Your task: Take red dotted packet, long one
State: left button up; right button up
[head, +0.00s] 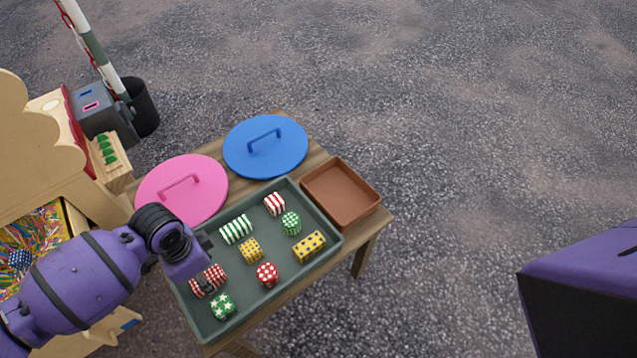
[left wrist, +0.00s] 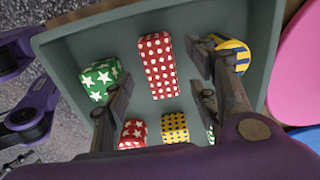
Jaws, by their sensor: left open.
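The long red packet with white dots (head: 218,275) lies in the grey-green tray (head: 331,243), near its left end. In the left wrist view the same packet (left wrist: 158,62) lies between my open fingers, with a gap on each side. My left gripper (head: 204,272) is over it, pointing down and empty; its fingers also show in the left wrist view (left wrist: 162,82). A shorter red packet (head: 267,274) stands apart in the tray, and it shows white stars in the left wrist view (left wrist: 133,132).
Close by are a green starred packet (head: 222,306), a yellow dotted one (head: 250,250) and a round yellow-and-blue one (left wrist: 238,50). Green striped (head: 236,229) and long yellow (head: 309,246) packets lie further right. A brown tray (head: 372,195), pink lid (head: 150,185) and blue lid (head: 285,155) surround the tray.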

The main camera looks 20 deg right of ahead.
pick_arm(q)
notch_tip(320, 180, down, 3)
jog(key=shift+f, duration=0.15)
jog(key=shift+c, duration=0.5)
jog(key=c, duration=1.2)
jog(key=shift+o, duration=0.2)
